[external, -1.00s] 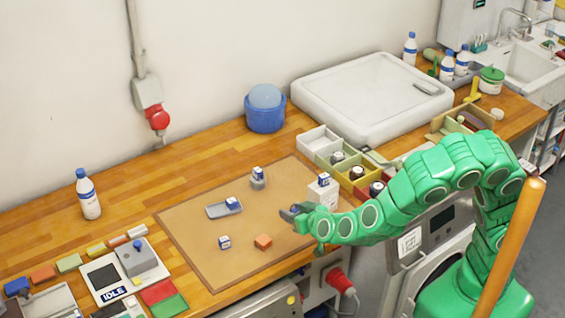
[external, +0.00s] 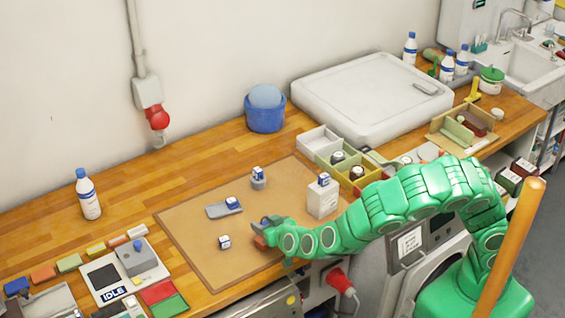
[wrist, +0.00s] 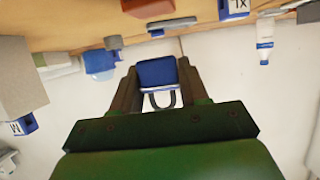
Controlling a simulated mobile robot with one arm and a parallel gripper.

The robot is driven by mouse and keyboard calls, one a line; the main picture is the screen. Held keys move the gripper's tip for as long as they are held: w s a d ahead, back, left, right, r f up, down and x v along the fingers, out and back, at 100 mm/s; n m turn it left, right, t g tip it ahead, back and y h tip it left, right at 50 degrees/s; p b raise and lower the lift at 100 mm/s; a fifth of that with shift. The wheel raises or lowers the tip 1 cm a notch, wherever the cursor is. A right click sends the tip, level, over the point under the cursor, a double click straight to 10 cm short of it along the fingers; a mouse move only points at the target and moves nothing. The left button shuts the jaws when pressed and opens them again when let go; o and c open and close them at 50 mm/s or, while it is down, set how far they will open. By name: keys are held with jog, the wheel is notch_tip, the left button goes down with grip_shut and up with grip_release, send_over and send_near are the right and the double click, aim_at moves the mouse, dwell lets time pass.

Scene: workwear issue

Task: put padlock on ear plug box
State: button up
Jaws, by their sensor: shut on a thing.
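My gripper (external: 264,228) is low over the front middle of the brown mat. In the wrist view, which is upside down, its jaws (wrist: 155,88) are shut on a blue padlock (wrist: 157,72) with a grey shackle. A small orange block (external: 260,243) is just below the fingertips in the external view, partly hidden; it also shows at the top of the wrist view (wrist: 148,8). A white box (external: 322,202) with a small blue-and-white cube on top stands to the right. No label shows which thing is the ear plug box.
The mat (external: 185,225) also holds a grey tray (external: 216,211) with a cube in it, a grey cylinder (external: 259,183) topped by a cube, and a loose cube (external: 224,242). Open bins (external: 318,138) stand behind right.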

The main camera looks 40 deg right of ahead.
jog(key=shift+w+a+f, duration=0.25)
jog(key=shift+f, duration=1.65)
jog(key=shift+f, duration=0.1)
jog(key=o, duration=1.1)
jog(key=shift+s+r, duration=0.35)
jog(key=shift+s, duration=0.2)
jog(key=shift+v, duration=5.45)
